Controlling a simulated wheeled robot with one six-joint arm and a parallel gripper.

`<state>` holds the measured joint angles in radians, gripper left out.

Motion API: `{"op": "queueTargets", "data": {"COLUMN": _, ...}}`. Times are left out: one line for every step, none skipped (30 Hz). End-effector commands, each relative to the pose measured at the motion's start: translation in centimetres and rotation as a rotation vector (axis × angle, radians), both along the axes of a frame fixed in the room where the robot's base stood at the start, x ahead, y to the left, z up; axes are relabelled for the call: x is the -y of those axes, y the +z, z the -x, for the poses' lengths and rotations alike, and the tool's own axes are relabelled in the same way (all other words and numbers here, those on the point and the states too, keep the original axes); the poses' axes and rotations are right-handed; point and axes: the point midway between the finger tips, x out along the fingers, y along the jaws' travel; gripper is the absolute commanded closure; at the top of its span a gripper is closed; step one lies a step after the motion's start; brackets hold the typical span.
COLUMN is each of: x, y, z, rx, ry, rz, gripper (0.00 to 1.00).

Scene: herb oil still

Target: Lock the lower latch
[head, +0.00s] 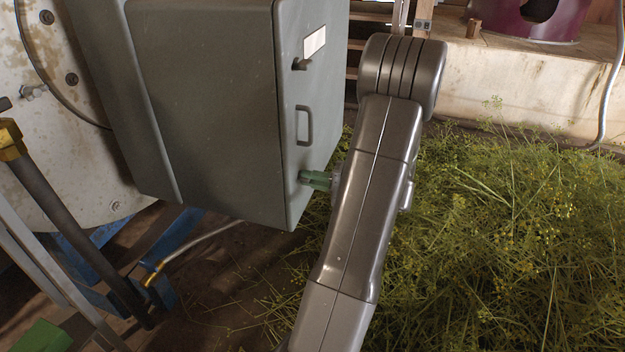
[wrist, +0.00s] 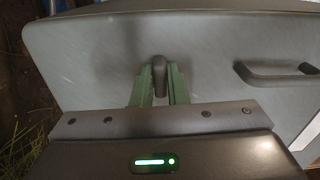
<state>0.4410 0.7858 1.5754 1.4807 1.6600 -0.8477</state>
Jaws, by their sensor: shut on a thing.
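The grey cabinet (head: 210,100) has a door face on its right side in the head view. The lower latch (wrist: 159,66), a small dark rounded lever, sits on this face near the cabinet's edge in the wrist view. The green fingers of my gripper (head: 316,180) are at the lower part of the face in the head view and largely hide the latch there. In the wrist view my gripper (wrist: 159,80) has one finger on each side of the lever and is shut on it. The lever lies lengthwise between the fingers.
An upper latch (head: 300,64) and a pull handle (head: 304,125) are higher on the same face; the handle (wrist: 275,73) is right of my fingers in the wrist view. Cut herbs (head: 500,220) cover the floor at right.

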Motion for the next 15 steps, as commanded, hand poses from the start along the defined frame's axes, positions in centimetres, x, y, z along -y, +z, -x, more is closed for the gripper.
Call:
{"op": "queueTargets", "data": {"x": -0.02, "y": -0.13, "z": 0.06, "rx": -0.002, "ry": 0.001, "rz": 0.002, "gripper": 1.0}}
{"op": "queueTargets", "data": {"x": -0.02, "y": -0.13, "z": 0.06, "rx": -0.002, "ry": 0.001, "rz": 0.002, "gripper": 0.85}}
{"op": "queueTargets", "data": {"x": -0.01, "y": -0.13, "z": 0.05, "rx": -0.002, "ry": 0.001, "rz": 0.002, "gripper": 0.77}}
{"op": "queueTargets", "data": {"x": -0.02, "y": -0.12, "z": 0.05, "rx": -0.002, "ry": 0.001, "rz": 0.002, "gripper": 0.71}}
{"op": "queueTargets", "data": {"x": -0.02, "y": -0.11, "z": 0.05, "rx": -0.002, "ry": 0.001, "rz": 0.002, "gripper": 0.66}}
{"op": "queueTargets", "data": {"x": -0.01, "y": -0.1, "z": 0.04, "rx": -0.002, "ry": 0.001, "rz": 0.002, "gripper": 0.66}}
{"op": "queueTargets", "data": {"x": -0.01, "y": -0.09, "z": 0.04, "rx": -0.001, "ry": 0.001, "rz": 0.001, "gripper": 0.66}}
{"op": "queueTargets", "data": {"x": -0.01, "y": -0.09, "z": 0.03, "rx": -0.001, "ry": 0.001, "rz": 0.001, "gripper": 0.66}}
{"op": "queueTargets", "data": {"x": -0.01, "y": -0.08, "z": 0.03, "rx": -0.001, "ry": 0.001, "rz": 0.001, "gripper": 0.66}}
{"op": "queueTargets", "data": {"x": -0.01, "y": -0.07, "z": 0.02, "rx": -0.001, "ry": 0.001, "rz": 0.001, "gripper": 0.66}}
{"op": "queueTargets", "data": {"x": -0.01, "y": -0.07, "z": 0.02, "rx": -0.001, "ry": 0.001, "rz": 0.001, "gripper": 0.66}}
{"op": "queueTargets", "data": {"x": 0.0, "y": -0.06, "z": 0.02, "rx": -0.001, "ry": 0.001, "rz": 0.001, "gripper": 0.66}}
{"op": "queueTargets", "data": {"x": 0.04, "y": -0.04, "z": 0.03, "rx": -0.001, "ry": 0.0, "rz": 0.001, "gripper": 0.66}}
{"op": "queueTargets", "data": {"x": 0.13, "y": -0.02, "z": 0.05, "rx": -0.001, "ry": 0.0, "rz": 0.001, "gripper": 0.66}}
{"op": "queueTargets", "data": {"x": 0.34, "y": 0.01, "z": 0.1, "rx": -0.001, "ry": 0.0, "rz": 0.001, "gripper": 0.66}}
